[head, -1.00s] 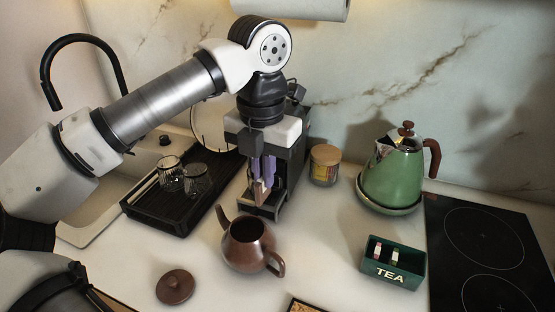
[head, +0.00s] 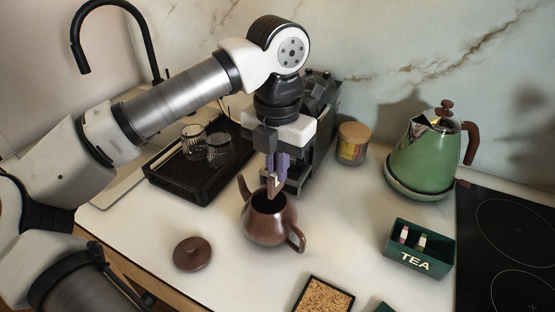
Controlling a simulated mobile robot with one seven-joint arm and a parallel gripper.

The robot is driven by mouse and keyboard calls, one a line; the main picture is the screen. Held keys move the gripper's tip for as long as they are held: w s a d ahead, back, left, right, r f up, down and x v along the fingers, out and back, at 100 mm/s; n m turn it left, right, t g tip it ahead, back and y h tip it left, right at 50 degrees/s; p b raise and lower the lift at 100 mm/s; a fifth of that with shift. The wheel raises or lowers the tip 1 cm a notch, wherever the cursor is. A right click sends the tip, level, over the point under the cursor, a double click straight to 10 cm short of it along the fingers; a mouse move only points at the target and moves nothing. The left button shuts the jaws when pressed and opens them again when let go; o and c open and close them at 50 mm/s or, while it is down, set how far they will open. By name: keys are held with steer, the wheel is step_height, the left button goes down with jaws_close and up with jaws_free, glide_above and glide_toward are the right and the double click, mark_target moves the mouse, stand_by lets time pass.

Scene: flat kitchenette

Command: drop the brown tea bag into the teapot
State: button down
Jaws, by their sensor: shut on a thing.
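The brown teapot (head: 268,225) stands lidless on the counter, its dark mouth facing up, spout to the upper left and handle to the lower right. My gripper (head: 275,178) points down just above the teapot's mouth. It is shut on a small brown tea bag (head: 273,188), which hangs upright between the fingertips. The bag's lower end appears at or just over the opening; I cannot tell whether it is inside the rim. The teapot's brown lid (head: 192,253) lies on the counter to the left.
A green TEA box (head: 420,262) with several packets stands at right. A green kettle (head: 423,165) stands behind it, beside the black cooktop (head: 510,240). A black rack (head: 190,180) with glasses is at left. A lidded jar (head: 352,145) and a coffee machine (head: 318,105) stand behind.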

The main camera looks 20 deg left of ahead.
steer(key=c, duration=1.5)
jaws_free()
steer(key=shift+r+p, duration=3.15)
steer(key=shift+r, duration=3.8)
